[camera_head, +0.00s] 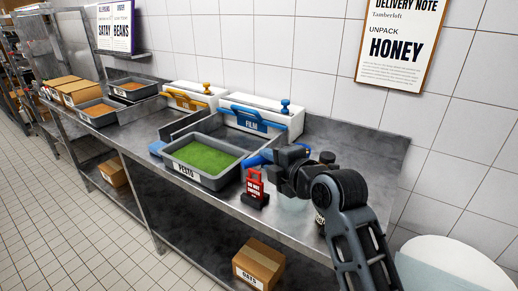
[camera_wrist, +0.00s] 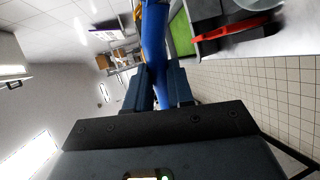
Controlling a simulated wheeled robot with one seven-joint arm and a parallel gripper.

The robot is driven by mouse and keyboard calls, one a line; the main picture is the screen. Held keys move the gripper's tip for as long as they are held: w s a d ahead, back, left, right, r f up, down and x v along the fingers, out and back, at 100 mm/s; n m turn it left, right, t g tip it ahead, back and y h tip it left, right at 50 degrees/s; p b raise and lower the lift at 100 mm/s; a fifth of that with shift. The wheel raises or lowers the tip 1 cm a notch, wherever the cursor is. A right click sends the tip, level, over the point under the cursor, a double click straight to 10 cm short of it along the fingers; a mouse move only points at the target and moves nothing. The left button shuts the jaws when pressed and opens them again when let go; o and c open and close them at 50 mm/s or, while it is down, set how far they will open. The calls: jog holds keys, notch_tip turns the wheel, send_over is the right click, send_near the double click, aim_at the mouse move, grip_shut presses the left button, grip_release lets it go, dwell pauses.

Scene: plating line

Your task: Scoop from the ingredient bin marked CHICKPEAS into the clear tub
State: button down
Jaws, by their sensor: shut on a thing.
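My gripper (camera_head: 272,156) is shut on a blue handle (camera_head: 257,159), above the counter near the right end of the pesto bin. In the wrist view the blue handle (camera_wrist: 154,38) runs up from between the fingers (camera_wrist: 158,88); its far end is out of frame. No bin reads CHICKPEAS. Two grey bins, a front one (camera_head: 103,122) and a rear one (camera_head: 137,98), hold orange-brown contents at the left, their labels unreadable. A faint pale, see-through shape below my gripper may be the clear tub; I cannot tell.
The grey PESTO bin (camera_head: 205,179) holds green contents. A red DO NOT TOUCH sign (camera_head: 254,188) stands on the front edge. FILM dispenser (camera_head: 262,112) and another white dispenser (camera_head: 200,92) line the wall. Cardboard boxes (camera_head: 76,88) stand far left; an OATS box (camera_head: 262,262) sits below.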

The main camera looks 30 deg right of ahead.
jog(key=m+t+h, duration=0.1)
jog(key=m, duration=0.1)
jog(key=m+t+h+b, duration=0.1)
jog(key=m+t, duration=0.1)
jog(key=s+d+m+t+h, duration=0.1)
jog(key=m+t, duration=0.1)
dwell(0.6)
jog(key=shift+r+m+h+b, duration=0.2)
jog(key=shift+m+h+b, duration=0.2)
jog(key=shift+b, duration=0.1)
jog(key=b, duration=0.3)
jog(key=shift+w+f+m+b, duration=0.15)
jog(key=shift+m+b, duration=0.2)
jog(key=shift+m, duration=0.05)
jog(key=m+h+b, duration=0.1)
jog(key=b, duration=0.3)
jog(key=m+h+b, duration=0.2)
jog(key=b, duration=0.3)
jog(key=m+h+b, duration=0.1)
jog(key=b, duration=0.4)
jog(key=shift+s+d+r+m+h, duration=0.25)
jog(key=shift+d+m+h, duration=0.05)
jog(key=shift+d+h, duration=0.1)
